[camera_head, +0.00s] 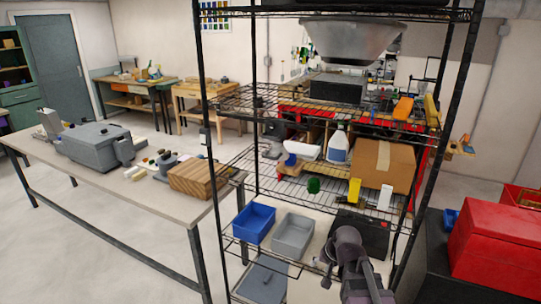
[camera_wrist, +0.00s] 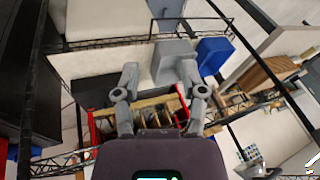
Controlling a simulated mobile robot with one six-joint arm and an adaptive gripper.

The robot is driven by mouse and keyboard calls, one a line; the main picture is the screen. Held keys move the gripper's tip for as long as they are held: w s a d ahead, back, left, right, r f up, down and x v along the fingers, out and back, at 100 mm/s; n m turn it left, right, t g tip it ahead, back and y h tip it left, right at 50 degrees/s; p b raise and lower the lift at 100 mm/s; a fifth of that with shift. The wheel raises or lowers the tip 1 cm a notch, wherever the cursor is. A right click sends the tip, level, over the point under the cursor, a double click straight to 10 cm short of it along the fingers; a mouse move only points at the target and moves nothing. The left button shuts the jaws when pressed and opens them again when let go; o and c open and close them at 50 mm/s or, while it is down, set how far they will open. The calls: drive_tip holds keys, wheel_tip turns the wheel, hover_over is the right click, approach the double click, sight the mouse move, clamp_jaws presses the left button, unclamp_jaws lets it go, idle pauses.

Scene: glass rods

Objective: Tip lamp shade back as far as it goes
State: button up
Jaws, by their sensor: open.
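No lamp shade can be made out for certain. A wide grey metal hood-like shape (camera_head: 352,40) shows at the top of the head view, behind the wire rack, flaring out upwards; I cannot tell if it is the lamp shade. My gripper (camera_wrist: 158,78) is open in the wrist view, its two grey fingers apart with nothing held between them. In the head view my arm is low at the front of the rack, well below the hood. The wrist view does not show the hood clearly.
A black wire rack (camera_head: 204,130) stands in front of me. Its lower shelf holds a blue bin (camera_head: 254,222) and a grey bin (camera_head: 293,235). A cardboard box (camera_head: 383,165) sits higher. A long table (camera_head: 90,160) is left; a red case (camera_head: 497,250) is right.

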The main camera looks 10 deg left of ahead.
drive_tip(key=w+a+r+m+t+y+p, duration=0.3)
drive_tip(key=w+a+r+m+t+y, duration=0.15)
drive_tip(key=w+a+r, duration=0.6)
drive_tip(key=m+t+p, duration=0.4)
drive_tip(key=m+t, duration=0.3)
drive_tip(key=m, duration=0.1)
approach(270, 158)
drive_tip(key=v, duration=0.3)
drive_tip(key=shift+s+a+r+h, duration=0.1)
drive_tip(key=shift+r+h, duration=0.05)
drive_tip(key=shift+h, duration=0.1)
drive_tip(key=b+x, duration=0.2)
drive_tip(key=x, duration=1.1)
drive_tip(key=shift+w+a, duration=0.2)
drive_tip(key=shift+w, duration=0.15)
